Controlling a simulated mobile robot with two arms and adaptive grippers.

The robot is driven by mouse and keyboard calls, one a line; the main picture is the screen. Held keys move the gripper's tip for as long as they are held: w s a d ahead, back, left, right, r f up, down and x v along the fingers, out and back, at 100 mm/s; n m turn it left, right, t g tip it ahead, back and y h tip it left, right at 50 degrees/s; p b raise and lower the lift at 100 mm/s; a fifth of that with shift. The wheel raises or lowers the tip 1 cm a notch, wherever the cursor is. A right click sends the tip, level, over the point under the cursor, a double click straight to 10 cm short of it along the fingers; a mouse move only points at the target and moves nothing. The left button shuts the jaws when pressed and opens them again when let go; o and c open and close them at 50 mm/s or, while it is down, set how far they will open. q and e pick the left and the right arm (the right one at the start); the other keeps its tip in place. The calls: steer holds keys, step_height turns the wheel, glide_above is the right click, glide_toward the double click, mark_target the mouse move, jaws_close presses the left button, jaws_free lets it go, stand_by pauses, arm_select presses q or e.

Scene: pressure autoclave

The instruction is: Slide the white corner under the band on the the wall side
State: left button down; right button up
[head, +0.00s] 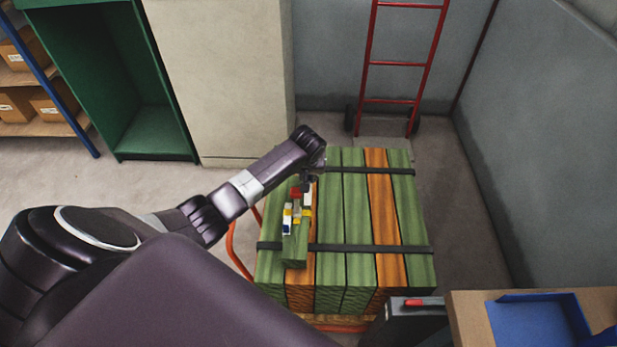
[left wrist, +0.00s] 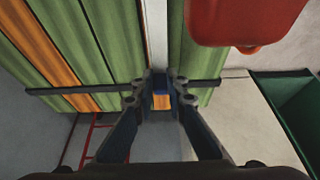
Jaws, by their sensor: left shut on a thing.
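The green and orange boards (head: 355,220) lie stacked with two dark bands across them. The wall-side band (head: 370,170) is the far one and shows in the left wrist view (left wrist: 60,89). My left gripper (head: 312,181) is over the stack's left side by that band. In the left wrist view my left gripper (left wrist: 160,95) is shut on a small piece with blue and orange faces, in line with a long white strip (left wrist: 157,35). I cannot tell whether the white part is under the band; the fingers hide the crossing. My right gripper is out of view.
The near band (head: 345,248) crosses the stack's front. Small red, yellow and blue parts (head: 296,212) sit at its left side. A red hand truck (head: 400,62) stands at the grey wall. A green cabinet (head: 150,130) is left; a blue tray (head: 535,325) lies front right.

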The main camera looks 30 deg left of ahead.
mark_target(307, 196)
arm_select(q)
steer(key=shift+f+b, duration=0.75)
steer(key=shift+f, duration=0.05)
steer(key=shift+s+d+r+p, duration=0.1)
steer(key=shift+s+r+p, duration=0.15)
steer(key=shift+p, duration=0.35)
steer(key=s+d+p, duration=0.1)
steer(key=p, duration=0.1)
steer(key=s+d+p, duration=0.1)
steer(key=s+p, duration=0.1)
steer(key=shift+s+d, duration=0.15)
steer(key=shift+s, duration=0.25)
steer(key=shift+f, duration=0.1)
steer(key=c, duration=1.8)
jaws_free()
steer(key=shift+c, duration=0.2)
